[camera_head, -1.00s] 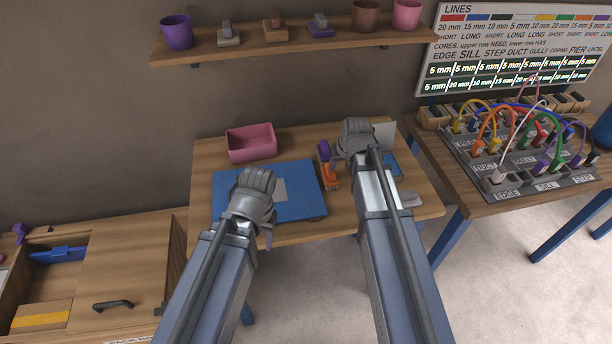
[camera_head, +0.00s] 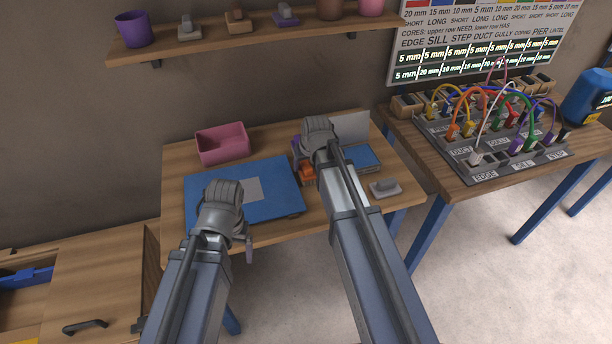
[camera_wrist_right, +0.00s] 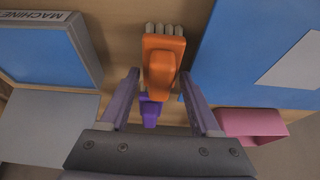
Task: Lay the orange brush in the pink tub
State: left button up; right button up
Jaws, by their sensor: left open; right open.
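In the head view only part of the brush (camera_head: 306,173) shows beside my right gripper (camera_head: 318,130). My right gripper (camera_wrist_right: 158,88) is open, with its fingers on either side of the brush and apart from it. The pink tub (camera_head: 222,144) stands empty at the table's back left.
A blue-topped machine (camera_head: 362,158) with a raised grey panel and a small grey block (camera_head: 385,188) are right of my right gripper. A shelf (camera_head: 200,47) holds cups above.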

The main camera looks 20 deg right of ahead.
jog(key=b+x, duration=0.2)
jog(key=x, duration=0.1)
pick_arm(q)
notch_tip(320, 180, down, 3)
jog(key=shift+r, duration=0.15)
pick_arm(e)
jog(key=shift+r, duration=0.1)
jog(key=shift+c, duration=0.4)
grip_shut()
pick_arm(q)
jog(key=shift+r+p, duration=0.2)
jog(key=shift+p, duration=0.15)
pick_arm(e)
jog(key=shift+r, duration=0.15)
pick_arm(q)
notch_tip(320, 180, up, 10)
jog(key=p, duration=0.9)
jog(key=shift+f+p, duration=0.15)
jog(key=shift+p, duration=0.2)
pick_arm(e)
notch_tip(320, 180, up, 10)
jog(key=shift+f, duration=0.15)
